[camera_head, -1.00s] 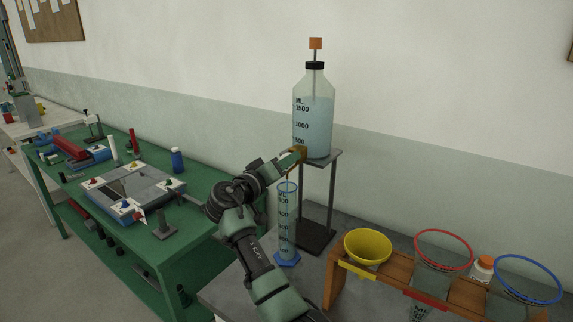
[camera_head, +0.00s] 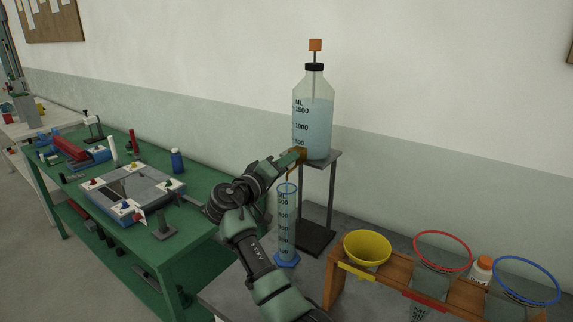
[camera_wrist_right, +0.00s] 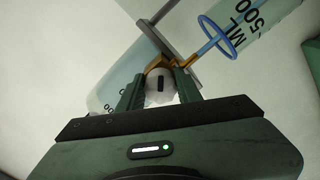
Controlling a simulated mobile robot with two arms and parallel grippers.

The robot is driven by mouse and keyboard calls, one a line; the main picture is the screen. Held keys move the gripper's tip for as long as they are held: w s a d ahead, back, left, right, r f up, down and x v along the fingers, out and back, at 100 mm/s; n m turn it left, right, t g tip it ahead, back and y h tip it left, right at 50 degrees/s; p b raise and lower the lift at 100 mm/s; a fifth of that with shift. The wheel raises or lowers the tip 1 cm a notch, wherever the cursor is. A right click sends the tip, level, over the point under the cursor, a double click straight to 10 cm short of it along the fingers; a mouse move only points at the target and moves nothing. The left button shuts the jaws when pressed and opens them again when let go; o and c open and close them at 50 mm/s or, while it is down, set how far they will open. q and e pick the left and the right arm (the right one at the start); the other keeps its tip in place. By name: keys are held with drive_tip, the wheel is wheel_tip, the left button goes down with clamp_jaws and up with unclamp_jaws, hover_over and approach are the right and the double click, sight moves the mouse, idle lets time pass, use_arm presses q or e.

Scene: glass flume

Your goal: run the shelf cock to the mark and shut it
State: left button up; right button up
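The clear bottle (camera_head: 313,112), holding pale blue liquid, stands on a raised shelf (camera_head: 326,160). Its brass shelf cock (camera_head: 301,153) is low on the left side, and also shows in the wrist view (camera_wrist_right: 157,64). My right gripper (camera_head: 293,158) is at the cock. In the wrist view its fingers (camera_wrist_right: 161,90) flank a pale knob with a dark slot, seemingly touching both sides. A graduated cylinder (camera_head: 287,225) with blue rim and base stands upright under the spout. Its liquid level and the mark are too small to tell. My left gripper is out of view.
A wooden rack (camera_head: 335,280) with a yellow funnel (camera_head: 367,247) and red- and blue-rimmed vessels stands at the right. A white bottle (camera_head: 481,269) is behind it. A green bench (camera_head: 190,238) with apparatus stands at the left.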

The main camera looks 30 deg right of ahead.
drive_tip(key=o, duration=0.4)
drive_tip(key=shift+a+f, duration=0.1)
drive_tip(key=b+v, duration=0.3)
drive_tip(key=v, duration=0.4)
drive_tip(key=shift+s+a, duration=0.1)
drive_tip(key=shift+a, duration=0.2)
